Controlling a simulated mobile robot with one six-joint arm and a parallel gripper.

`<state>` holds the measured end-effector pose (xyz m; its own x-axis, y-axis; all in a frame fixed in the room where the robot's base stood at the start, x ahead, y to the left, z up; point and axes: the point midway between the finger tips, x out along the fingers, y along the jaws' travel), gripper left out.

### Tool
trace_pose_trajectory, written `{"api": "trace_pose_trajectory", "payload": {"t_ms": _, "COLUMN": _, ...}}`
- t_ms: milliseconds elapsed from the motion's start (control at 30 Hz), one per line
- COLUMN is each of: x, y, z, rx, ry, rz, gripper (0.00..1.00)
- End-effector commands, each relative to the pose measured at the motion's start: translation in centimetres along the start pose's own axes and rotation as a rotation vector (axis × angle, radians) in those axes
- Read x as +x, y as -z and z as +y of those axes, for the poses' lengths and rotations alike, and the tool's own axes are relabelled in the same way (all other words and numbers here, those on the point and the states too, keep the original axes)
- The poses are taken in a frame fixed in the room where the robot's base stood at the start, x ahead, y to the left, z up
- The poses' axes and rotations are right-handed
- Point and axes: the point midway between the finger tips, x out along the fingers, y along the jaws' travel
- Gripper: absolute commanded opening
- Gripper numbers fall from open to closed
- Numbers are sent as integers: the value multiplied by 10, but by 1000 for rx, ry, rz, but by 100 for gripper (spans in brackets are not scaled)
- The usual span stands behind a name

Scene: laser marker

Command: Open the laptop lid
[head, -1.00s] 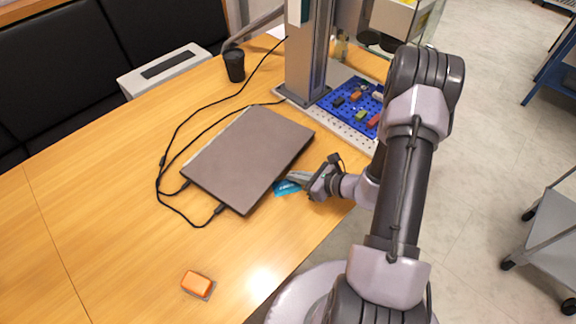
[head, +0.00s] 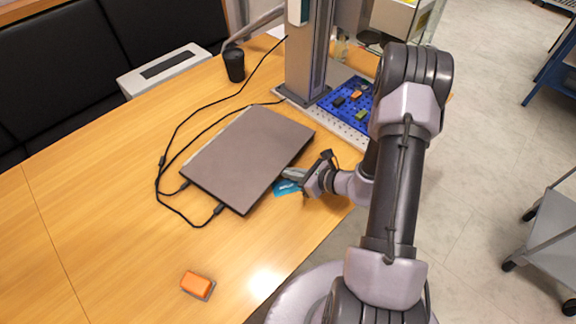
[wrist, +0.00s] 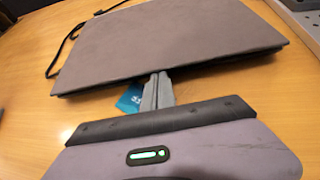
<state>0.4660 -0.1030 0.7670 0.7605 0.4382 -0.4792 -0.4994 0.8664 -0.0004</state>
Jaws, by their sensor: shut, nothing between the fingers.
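The laptop (head: 248,158) is grey and lies closed on the wooden table, with black cables plugged in along its left side. In the wrist view the laptop lid (wrist: 165,40) fills the upper middle, its near edge facing me. My gripper (head: 288,174) is shut and empty at the right-hand edge of the laptop. In the wrist view the shut fingertips (wrist: 158,80) are at the laptop's near edge. I cannot tell whether they touch it. A blue card (head: 285,187) lies on the table beneath my gripper, partly hidden by it.
A laser marker column (head: 306,50) stands on a perforated plate behind the laptop, with a blue board (head: 345,100) holding small blocks. A black cup (head: 234,65) stands at the back. An orange block (head: 196,284) sits at the front. The table's left front is clear.

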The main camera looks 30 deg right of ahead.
Motion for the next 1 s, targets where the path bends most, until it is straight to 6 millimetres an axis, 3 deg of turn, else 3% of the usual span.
{"api": "trace_pose_trajectory", "payload": {"t_ms": 1000, "x": -15, "y": -35, "z": 0, "rx": -1, "ry": 0, "rz": -1, "gripper": 0}}
